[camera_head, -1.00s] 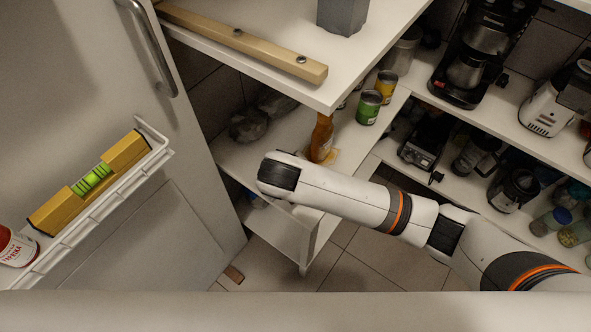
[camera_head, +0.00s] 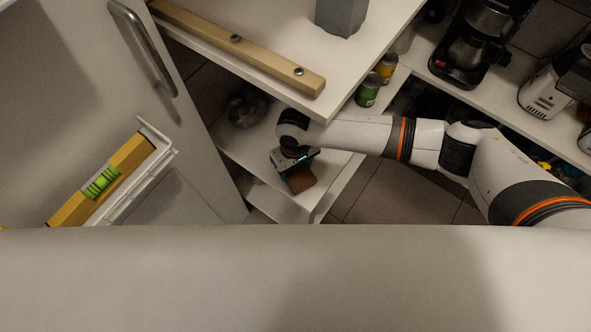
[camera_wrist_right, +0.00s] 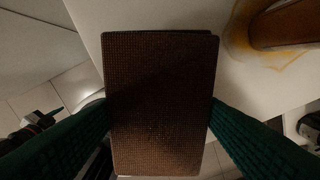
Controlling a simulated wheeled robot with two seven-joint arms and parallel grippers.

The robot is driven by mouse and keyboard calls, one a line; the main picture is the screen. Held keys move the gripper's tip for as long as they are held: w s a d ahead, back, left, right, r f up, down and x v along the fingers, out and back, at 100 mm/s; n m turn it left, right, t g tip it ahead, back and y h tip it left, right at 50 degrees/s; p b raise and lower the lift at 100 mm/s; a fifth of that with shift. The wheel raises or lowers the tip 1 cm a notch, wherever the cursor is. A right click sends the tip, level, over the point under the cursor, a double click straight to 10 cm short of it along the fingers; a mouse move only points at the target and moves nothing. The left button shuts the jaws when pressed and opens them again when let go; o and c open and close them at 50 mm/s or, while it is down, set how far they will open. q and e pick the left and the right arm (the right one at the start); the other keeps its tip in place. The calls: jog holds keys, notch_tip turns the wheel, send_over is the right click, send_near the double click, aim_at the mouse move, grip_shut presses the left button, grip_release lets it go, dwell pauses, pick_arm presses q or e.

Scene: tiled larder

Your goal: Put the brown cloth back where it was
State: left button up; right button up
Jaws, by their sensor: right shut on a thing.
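The brown cloth (camera_head: 301,181) is a flat, folded rectangle below my right gripper (camera_head: 296,166) in the head view, over the lower white shelf (camera_head: 250,150). In the right wrist view the cloth (camera_wrist_right: 160,105) fills the middle, with a woven surface. The dark green fingers of my right gripper (camera_wrist_right: 160,125) are shut on its two sides. White shelf surface shows behind the cloth; I cannot tell whether the two touch. My left gripper is not in view.
Green (camera_head: 368,90) and yellow (camera_head: 386,67) cans stand behind my arm.

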aim_at(295, 172)
jog(key=shift+f, duration=1.6)
jog(key=o, duration=0.9)
jog(key=shift+r, duration=0.15)
notch_tip(295, 172, up, 12)
jog(key=shift+f, duration=0.1)
